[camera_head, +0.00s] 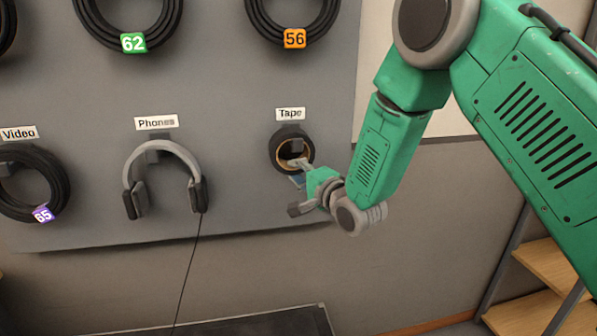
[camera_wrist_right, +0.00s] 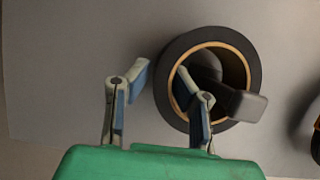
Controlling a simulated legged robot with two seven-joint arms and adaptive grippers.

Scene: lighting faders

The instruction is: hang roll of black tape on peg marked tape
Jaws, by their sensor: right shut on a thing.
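The roll of black tape (camera_head: 278,165) is up at the board under the "Tape" label (camera_head: 290,114), upright with its tan inner core toward me. In the right wrist view the roll (camera_wrist_right: 247,58) surrounds the dark peg (camera_wrist_right: 243,104), whose blunt end shows in front of the hole. Whether the roll's weight rests on the peg I cannot tell. My right gripper (camera_head: 298,173) is shut on the tape's wall at its lower side in the head view. In the wrist view one finger of the right gripper (camera_wrist_right: 163,84) is inside the hole, the other outside. My left gripper is not in view.
Headphones (camera_head: 163,151) hang under the "Phones" label, and a cable coil (camera_head: 57,180) hangs under "Video". Coils tagged 62 (camera_head: 133,43) and 56 (camera_head: 294,38) hang above. Wooden shelves (camera_head: 545,262) stand at the lower right. The grey board (camera_head: 235,125) is clear between headphones and tape.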

